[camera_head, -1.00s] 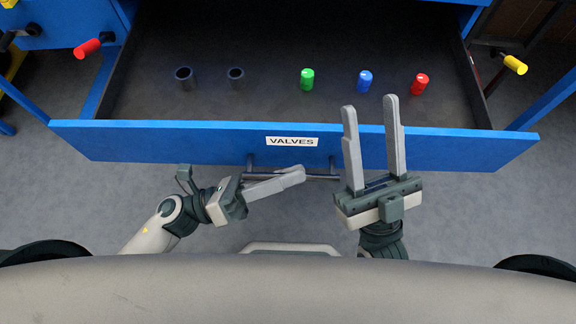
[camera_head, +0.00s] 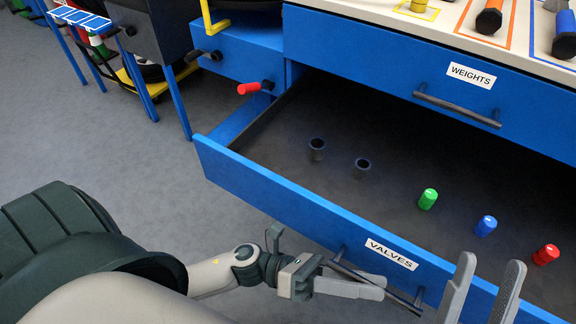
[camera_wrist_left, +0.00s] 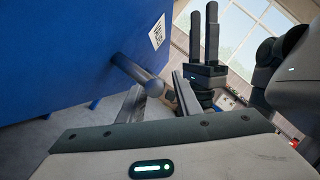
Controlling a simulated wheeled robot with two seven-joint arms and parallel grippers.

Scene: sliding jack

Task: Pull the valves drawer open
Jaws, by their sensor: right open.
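The blue valves drawer (camera_head: 290,205) stands pulled out, with its dark interior showing. Its label, VALVES (camera_head: 391,254), is on the front, above a dark bar handle (camera_head: 375,287). My left gripper (camera_head: 384,289) is at this handle, its fingers crossing the bar. In the left wrist view its fingers are apart, with the handle's end (camera_wrist_left: 153,84) showing between them; I cannot tell whether they touch it. My right gripper (camera_head: 491,263) points up, open and empty, in front of the drawer's right part. It also shows in the left wrist view (camera_wrist_left: 203,15).
The drawer holds two dark cups (camera_head: 316,148), a green valve (camera_head: 428,199), a blue valve (camera_head: 486,226) and a red valve (camera_head: 545,255). The WEIGHTS drawer (camera_head: 400,60) above is shut. A red handle (camera_head: 249,88) sticks out at left. Grey floor (camera_head: 110,150) is clear at left.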

